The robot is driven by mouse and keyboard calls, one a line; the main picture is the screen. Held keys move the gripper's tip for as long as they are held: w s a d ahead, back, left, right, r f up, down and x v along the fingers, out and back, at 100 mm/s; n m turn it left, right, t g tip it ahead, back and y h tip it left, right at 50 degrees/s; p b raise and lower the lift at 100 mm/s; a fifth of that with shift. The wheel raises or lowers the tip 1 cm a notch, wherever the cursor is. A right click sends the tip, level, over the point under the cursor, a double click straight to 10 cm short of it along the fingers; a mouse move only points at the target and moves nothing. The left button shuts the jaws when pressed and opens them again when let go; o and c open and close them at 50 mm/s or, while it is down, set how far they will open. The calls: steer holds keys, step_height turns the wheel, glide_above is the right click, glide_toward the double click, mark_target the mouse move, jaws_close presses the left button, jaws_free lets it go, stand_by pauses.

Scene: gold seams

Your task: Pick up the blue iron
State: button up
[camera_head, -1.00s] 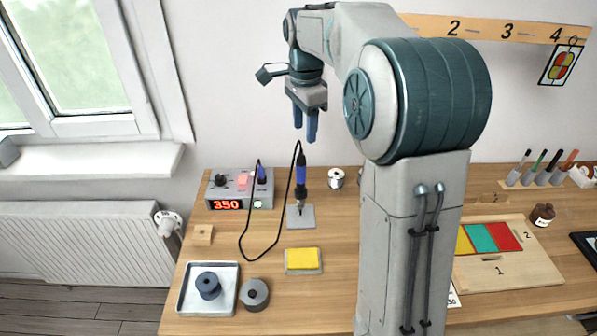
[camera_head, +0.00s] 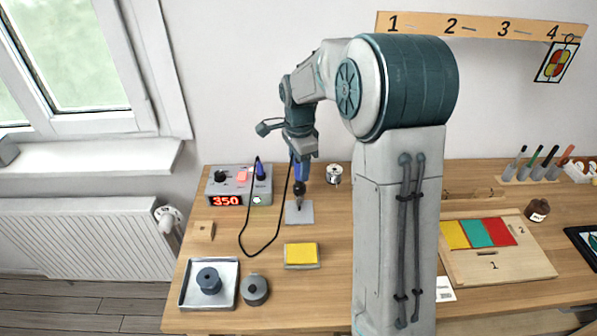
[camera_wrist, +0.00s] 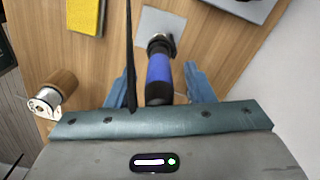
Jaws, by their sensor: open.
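The blue iron stands upright on a grey plate (camera_head: 304,216). In the head view its dark lower part (camera_head: 299,188) shows below my gripper (camera_head: 301,172), which hides much of the handle. In the wrist view the iron's blue handle (camera_wrist: 159,70) lies between the two blue fingers of my gripper (camera_wrist: 160,88), one on each side. The fingers are open, and a gap shows on the right side. A black cable (camera_wrist: 129,60) runs past the left finger.
The cable leads to the station reading 350 (camera_head: 238,186), behind left. A yellow sponge (camera_head: 301,254) lies in front. A solder spool (camera_head: 334,173) stands close on the right. A tray (camera_head: 187,298) is at the front left.

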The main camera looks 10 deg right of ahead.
steer(key=shift+f, duration=0.5)
jaws_close()
